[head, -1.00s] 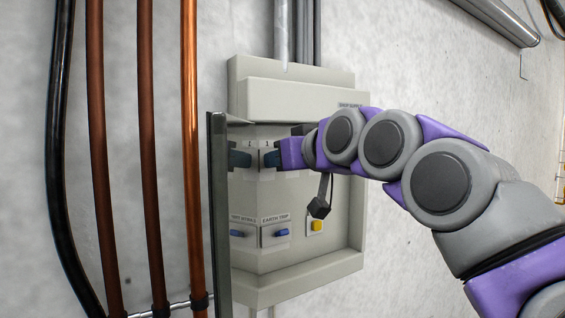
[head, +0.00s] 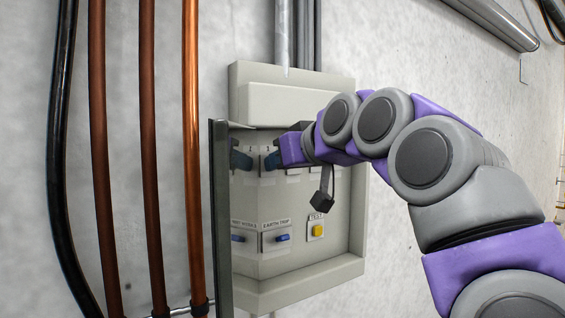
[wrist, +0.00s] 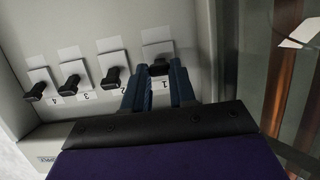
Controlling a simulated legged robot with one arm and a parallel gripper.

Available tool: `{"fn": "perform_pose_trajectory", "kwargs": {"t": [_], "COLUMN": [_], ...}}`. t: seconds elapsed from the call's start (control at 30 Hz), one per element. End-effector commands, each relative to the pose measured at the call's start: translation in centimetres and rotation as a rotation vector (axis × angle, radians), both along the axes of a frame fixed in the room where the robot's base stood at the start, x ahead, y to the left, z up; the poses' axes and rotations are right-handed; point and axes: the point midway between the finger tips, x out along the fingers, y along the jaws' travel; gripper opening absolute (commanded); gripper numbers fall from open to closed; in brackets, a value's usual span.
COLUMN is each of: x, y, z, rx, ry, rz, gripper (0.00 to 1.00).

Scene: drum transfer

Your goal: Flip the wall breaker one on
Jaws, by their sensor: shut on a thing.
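The wall breaker one (wrist: 158,68) is a dark lever on a pale plate, beside a label reading 1. In the wrist view it sits between the fingertips of my gripper (wrist: 159,80). My gripper is shut on this lever. In the head view my gripper (head: 268,161) reaches in from the right at the upper left of the grey breaker panel (head: 297,105). Its dark fingers cover most of the lever there, so I cannot tell the lever's exact position from that view.
Breakers two (wrist: 115,77), three (wrist: 70,82) and four (wrist: 38,90) are beside it in a row. An open panel door (head: 220,220) stands close on the left, with copper pipes (head: 192,130) beyond. A yellow test button (head: 318,230) and blue switches (head: 283,237) are below.

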Motion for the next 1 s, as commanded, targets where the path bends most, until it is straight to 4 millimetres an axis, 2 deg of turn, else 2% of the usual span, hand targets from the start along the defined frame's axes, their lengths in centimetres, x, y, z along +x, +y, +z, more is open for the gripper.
{"fn": "perform_pose_trajectory", "kwargs": {"t": [0.1,0.13,0.4,0.77,1.0], "x": [0.0,0.0,0.0,-0.7,-4.3], "y": [0.0,0.0,0.0,-0.6,-3.0], "z": [0.1,0.1,0.1,0.3,1.6], "rx": [0.002,0.002,0.001,0.001,0.001], "ry": [-0.003,-0.003,-0.003,-0.003,-0.005], "rz": [-0.001,-0.001,-0.001,-0.001,-0.004], "gripper": [0.00,0.26,0.51,0.51,0.51]}}
